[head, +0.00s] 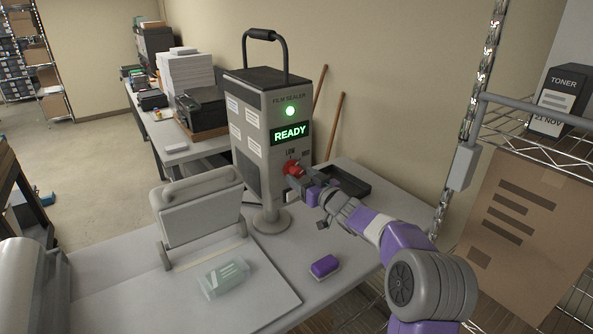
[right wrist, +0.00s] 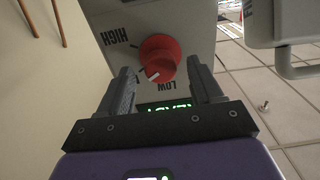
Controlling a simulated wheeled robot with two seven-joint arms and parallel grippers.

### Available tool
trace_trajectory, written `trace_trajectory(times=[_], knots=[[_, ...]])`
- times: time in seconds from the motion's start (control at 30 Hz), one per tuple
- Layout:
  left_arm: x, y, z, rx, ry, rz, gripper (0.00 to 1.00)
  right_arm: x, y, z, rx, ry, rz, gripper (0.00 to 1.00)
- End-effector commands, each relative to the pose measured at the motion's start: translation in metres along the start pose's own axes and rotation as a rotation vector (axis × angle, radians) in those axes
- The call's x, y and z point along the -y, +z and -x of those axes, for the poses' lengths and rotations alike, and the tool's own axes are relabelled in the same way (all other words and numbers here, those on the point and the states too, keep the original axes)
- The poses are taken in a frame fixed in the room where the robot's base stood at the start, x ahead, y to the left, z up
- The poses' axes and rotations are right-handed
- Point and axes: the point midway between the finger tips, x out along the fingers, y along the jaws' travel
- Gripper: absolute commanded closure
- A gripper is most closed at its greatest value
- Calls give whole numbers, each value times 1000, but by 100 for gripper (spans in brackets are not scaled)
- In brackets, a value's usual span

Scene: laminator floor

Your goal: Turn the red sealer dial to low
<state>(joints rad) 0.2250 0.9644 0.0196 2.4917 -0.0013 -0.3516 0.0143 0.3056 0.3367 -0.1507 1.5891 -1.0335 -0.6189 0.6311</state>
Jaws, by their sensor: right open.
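The red dial (head: 293,168) sits on the front of the grey film sealer (head: 250,135), below its lit READY display. My right gripper (head: 308,184) is close in front of it. In the right wrist view the dial (right wrist: 158,58) lies between and just ahead of the two open fingertips (right wrist: 164,80), with a visible gap on each side. A LOW label (right wrist: 167,86) and a HIGH label (right wrist: 115,36) are printed around it. The white pointer mark on the dial faces between them, nearer LOW in this view. My left gripper is not in view.
The sealer stands on a grey table (head: 220,300). A purple block (head: 325,266), a clear pack (head: 224,278) and a white hinged press (head: 198,207) are in front of it. A black tray (head: 345,183) lies behind my gripper. A wire shelf with a cardboard box (head: 525,225) is at right.

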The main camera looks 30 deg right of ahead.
Motion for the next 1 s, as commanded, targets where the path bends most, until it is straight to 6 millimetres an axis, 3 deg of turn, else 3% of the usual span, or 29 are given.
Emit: trace_trajectory(times=[0.2,0.57,0.9,1.0], knots=[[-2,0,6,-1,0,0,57,0,0,-24,0,-1,-1,35],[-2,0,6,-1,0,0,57,0,0,-28,0,0,-1,35],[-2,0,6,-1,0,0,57,0,0,-28,0,0,-1,87],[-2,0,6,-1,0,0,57,0,0,-28,0,0,0,90]])
